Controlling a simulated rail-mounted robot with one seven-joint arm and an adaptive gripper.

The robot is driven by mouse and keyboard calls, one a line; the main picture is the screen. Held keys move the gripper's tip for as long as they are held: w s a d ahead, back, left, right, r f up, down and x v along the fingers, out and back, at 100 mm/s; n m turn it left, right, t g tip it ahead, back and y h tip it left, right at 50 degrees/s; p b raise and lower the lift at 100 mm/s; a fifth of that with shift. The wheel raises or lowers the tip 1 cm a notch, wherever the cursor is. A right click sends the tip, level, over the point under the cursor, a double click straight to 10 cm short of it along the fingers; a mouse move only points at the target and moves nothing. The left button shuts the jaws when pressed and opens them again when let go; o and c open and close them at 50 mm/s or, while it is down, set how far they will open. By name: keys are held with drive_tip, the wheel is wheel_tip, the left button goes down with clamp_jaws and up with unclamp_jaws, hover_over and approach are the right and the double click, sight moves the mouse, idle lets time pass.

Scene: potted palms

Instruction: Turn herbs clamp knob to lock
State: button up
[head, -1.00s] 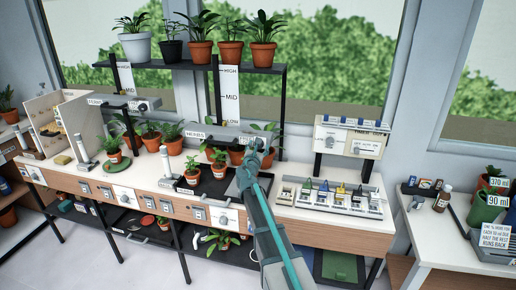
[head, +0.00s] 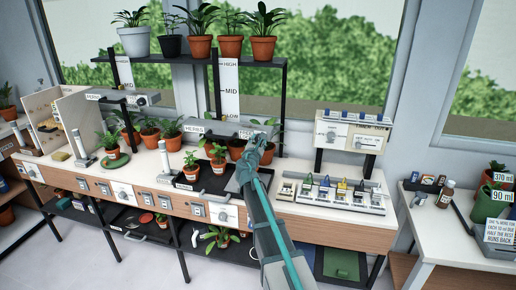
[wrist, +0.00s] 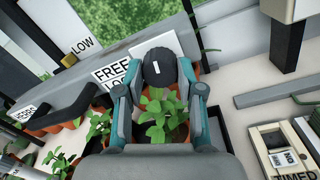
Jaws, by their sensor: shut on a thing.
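The herbs clamp knob (wrist: 158,68) is dark and round with a short white mark, which stands about upright in the wrist view. My gripper (wrist: 161,88) has one finger on each side of it and is shut on it. A white label (wrist: 108,72) reading FREE is left of the knob; its lower line is partly hidden by a finger. In the head view my gripper (head: 258,146) is at the right end of the grey bar (head: 219,129) with the HERBS label (head: 194,130), and hides the knob.
A height scale (head: 230,88) marked HIGH, MID and LOW stands above the bar. Potted plants (head: 218,155) stand close under it. A control box (head: 350,135) and a row of coloured switches (head: 335,197) are to the right.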

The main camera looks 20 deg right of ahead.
drive_tip(key=m+h+b, duration=0.1)
drive_tip(key=m+b, duration=1.5)
drive_tip(key=b, duration=0.6)
drive_tip(key=shift+f+b, duration=0.15)
drive_tip(key=shift+b, duration=0.15)
drive_tip(key=shift+m, duration=0.3)
drive_tip(key=o, duration=1.2)
drive_tip(key=shift+c, duration=0.2)
drive_tip(key=v, duration=1.2)
